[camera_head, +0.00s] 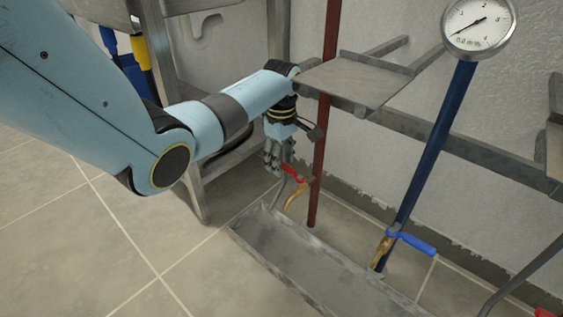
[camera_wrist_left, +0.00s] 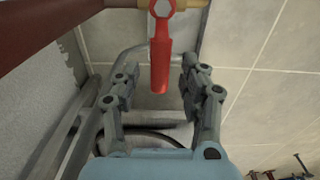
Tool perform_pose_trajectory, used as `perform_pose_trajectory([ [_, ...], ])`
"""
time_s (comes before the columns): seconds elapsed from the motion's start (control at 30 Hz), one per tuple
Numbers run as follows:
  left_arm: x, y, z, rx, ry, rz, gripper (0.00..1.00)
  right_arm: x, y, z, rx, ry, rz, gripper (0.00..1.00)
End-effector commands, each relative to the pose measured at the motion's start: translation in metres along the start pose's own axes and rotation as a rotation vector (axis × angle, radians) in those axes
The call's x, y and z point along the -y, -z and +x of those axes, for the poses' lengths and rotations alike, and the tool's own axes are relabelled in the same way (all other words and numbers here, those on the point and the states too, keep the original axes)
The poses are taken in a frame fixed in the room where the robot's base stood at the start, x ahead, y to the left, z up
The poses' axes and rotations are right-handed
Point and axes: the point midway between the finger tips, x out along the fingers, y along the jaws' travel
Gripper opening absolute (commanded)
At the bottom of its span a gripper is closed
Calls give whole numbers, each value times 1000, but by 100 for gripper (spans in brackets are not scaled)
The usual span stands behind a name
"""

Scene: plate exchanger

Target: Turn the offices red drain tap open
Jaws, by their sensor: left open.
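The red drain tap has a red lever handle (camera_head: 290,172) on a brass body (camera_head: 297,196), at the foot of a red pipe (camera_head: 325,120) in the head view. In the left wrist view the red handle (camera_wrist_left: 160,55) points down the picture from its hub on the brass fitting (camera_wrist_left: 208,8). My left gripper (camera_head: 272,165) is at the handle's free end in the head view. In the left wrist view my left gripper (camera_wrist_left: 152,83) is open, with one finger on each side of the handle and gaps visible on both sides. My right gripper is not in view.
A grey metal trough (camera_head: 290,258) lies on the floor below the taps. A blue-handled tap (camera_head: 412,241) sits on a blue pipe under a pressure gauge (camera_head: 478,25). A metal shelf (camera_head: 355,80) and rail stand close to my left forearm. Tiled floor at left is clear.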

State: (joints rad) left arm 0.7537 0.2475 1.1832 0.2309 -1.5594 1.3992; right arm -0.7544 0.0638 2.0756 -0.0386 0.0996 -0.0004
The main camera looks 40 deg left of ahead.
Motion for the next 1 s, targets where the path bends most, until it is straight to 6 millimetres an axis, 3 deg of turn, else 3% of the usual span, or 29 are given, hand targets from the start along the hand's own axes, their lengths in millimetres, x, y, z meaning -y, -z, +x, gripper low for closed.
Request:
perform_pose_trajectory([
  [0.27, 0, 0, 0, 0, -1, 0, 43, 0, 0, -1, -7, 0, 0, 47],
  [0.6, 0, 0, 0, 0, 0, 0, 0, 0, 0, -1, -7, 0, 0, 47],
  [1.0, 0, 0, 0, 0, 1, -2, 0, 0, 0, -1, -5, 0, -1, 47],
])
